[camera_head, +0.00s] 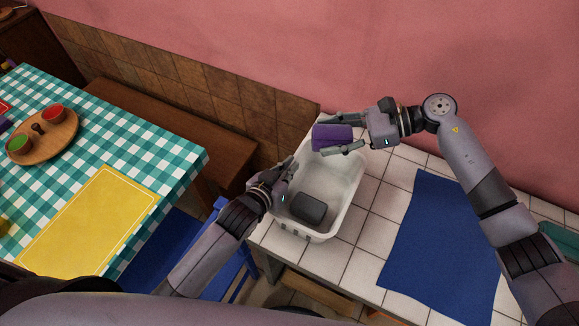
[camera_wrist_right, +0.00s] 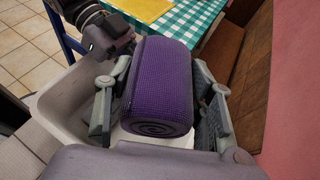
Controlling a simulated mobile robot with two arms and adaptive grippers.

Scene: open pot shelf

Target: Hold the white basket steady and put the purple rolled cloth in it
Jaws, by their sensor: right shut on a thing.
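The purple rolled cloth (camera_head: 331,137) is between the fingers of my right gripper (camera_head: 345,139), which is shut on it. The roll is held above the far end of the white basket (camera_head: 346,207). In the right wrist view the cloth (camera_wrist_right: 160,85) shows its spiral end, with a finger on each side, and the basket (camera_wrist_right: 62,100) is below. My left gripper (camera_head: 284,180) is at the basket's left rim; its fingers are partly hidden, so I cannot tell if they are closed on the rim.
A dark grey block (camera_head: 308,208) lies in the near end of the basket. The basket stands on a white tiled counter (camera_head: 375,190), with a blue cloth (camera_head: 440,235) to its right. A checkered table (camera_head: 120,125) and brown bench (camera_head: 175,130) are on the left; a pink wall is behind.

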